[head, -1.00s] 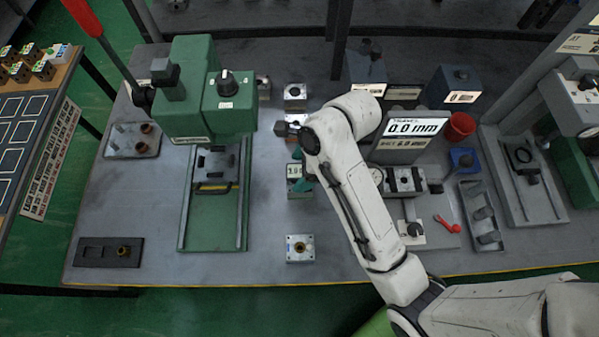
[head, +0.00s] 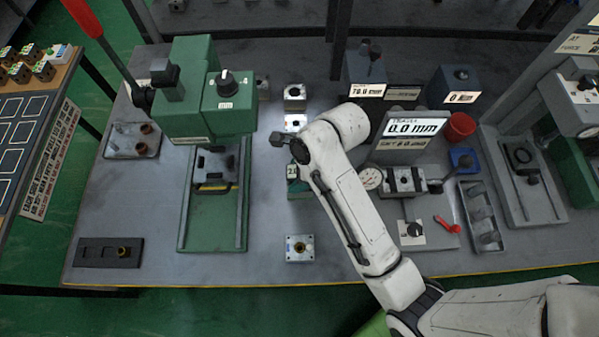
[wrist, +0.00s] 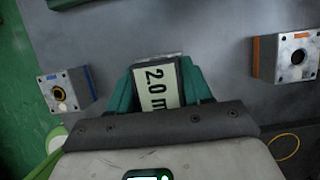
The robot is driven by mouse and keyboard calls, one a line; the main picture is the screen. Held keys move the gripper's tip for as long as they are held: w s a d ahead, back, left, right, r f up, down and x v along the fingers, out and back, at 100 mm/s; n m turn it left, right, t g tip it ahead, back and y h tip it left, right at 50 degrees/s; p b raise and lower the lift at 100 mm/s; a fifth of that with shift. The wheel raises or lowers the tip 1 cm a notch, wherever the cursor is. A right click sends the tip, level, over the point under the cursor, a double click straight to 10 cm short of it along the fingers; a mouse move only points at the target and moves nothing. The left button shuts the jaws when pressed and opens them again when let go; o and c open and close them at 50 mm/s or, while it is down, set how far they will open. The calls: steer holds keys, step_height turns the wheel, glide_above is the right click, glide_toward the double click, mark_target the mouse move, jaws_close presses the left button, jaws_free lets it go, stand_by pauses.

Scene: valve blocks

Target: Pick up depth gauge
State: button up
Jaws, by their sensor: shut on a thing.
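The depth gauge (wrist: 158,86) sits between the two teal fingers of my gripper (wrist: 160,78) in the wrist view. Its pale display reads "2.0 m", with the rest cut off by the dark gripper body. My gripper is shut on it. In the head view the gauge's small display (head: 292,171) shows just left of my white wrist, above the grey bench. My arm hides most of the gauge and the fingers there. I cannot tell whether its lower end touches the bench.
A metal block with a brass-coloured bore (head: 299,248) lies in front of the gauge. Two more blocks (head: 295,92) stand behind it. A green press (head: 212,110) stands to the left. A "0.0 mm" display (head: 411,128) and a fixture (head: 404,181) stand to the right.

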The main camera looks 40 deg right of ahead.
steer(key=c, duration=0.4)
steer(key=shift+o, duration=0.2)
steer(key=shift+r+p, duration=0.3)
steer(key=shift+p, duration=0.05)
